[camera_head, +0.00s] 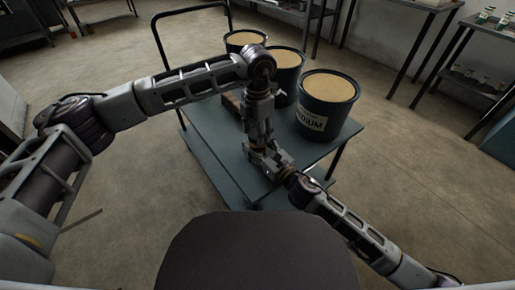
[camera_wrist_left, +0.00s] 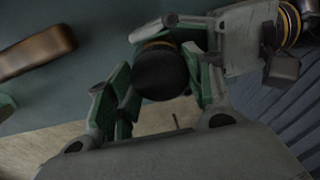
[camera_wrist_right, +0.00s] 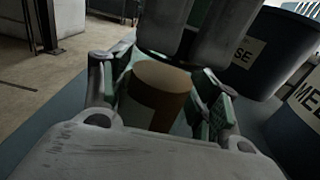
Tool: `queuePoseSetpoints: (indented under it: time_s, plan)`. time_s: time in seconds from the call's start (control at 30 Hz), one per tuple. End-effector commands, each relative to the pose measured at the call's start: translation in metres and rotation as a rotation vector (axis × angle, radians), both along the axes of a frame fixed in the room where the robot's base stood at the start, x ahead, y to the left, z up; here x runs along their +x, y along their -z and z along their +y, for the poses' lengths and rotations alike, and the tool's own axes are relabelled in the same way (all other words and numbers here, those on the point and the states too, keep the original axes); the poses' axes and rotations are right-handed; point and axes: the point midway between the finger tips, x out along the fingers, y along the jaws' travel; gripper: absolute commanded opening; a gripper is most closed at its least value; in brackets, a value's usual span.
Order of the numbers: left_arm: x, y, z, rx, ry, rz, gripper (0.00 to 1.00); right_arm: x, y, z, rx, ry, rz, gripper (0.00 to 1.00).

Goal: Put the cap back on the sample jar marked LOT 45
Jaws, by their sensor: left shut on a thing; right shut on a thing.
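The sample jar (camera_wrist_right: 158,95) is a brown cylinder with a pale label, upright between the fingers of my right gripper (camera_wrist_right: 160,112) in the right wrist view. No lot number is readable on it. A round black cap (camera_wrist_left: 160,72) is between the fingers of my left gripper (camera_wrist_left: 160,95) in the left wrist view. In the head view my left gripper (camera_head: 260,132) points down from above, and my right gripper (camera_head: 268,158) is just below it, over the cart. The grippers hide the jar and cap there. I cannot tell whether cap and jar touch.
The blue-grey cart (camera_head: 215,150) has a tall handle at its back left. Several dark tubs of tan grain stand on it, the nearest (camera_head: 325,115) right of my grippers. A brown block (camera_wrist_left: 38,50) lies on the cart. Shelves (camera_head: 470,75) stand farther back right.

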Motion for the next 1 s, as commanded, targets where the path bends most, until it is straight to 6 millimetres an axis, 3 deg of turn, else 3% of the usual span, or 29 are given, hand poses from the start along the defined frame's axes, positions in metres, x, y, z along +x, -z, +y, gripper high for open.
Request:
queuePoseSetpoints:
  time_s: [0.1, 0.13, 0.3, 0.73, 1.0]
  plan:
    - [0.0, 0.0, 0.001, 0.001, -0.001, -0.001, 0.23, 0.0, 0.0, 0.0, 0.0, 0.0, 0.0, 0.0]
    - [0.0, 0.0, 0.001, 0.001, -0.001, 0.0, 0.56, 0.0, 0.0, 0.0, 0.0, 0.0, 0.0, 0.0]
    - [0.0, 0.0, 0.001, 0.001, -0.001, -0.001, 0.77, 0.0, 0.0, 0.0, 0.0, 0.0, 0.0, 0.0]
    - [0.0, -0.002, 0.0, 0.001, -0.001, -0.001, 0.77, 0.0, 0.0, 0.0, 0.0, 0.0, 0.0, 0.0]
    - [0.001, -0.023, 0.0, 0.0, 0.0, -0.001, 0.77, 0.0, 0.0, 0.0, 0.0, 0.0, 0.0, 0.0]
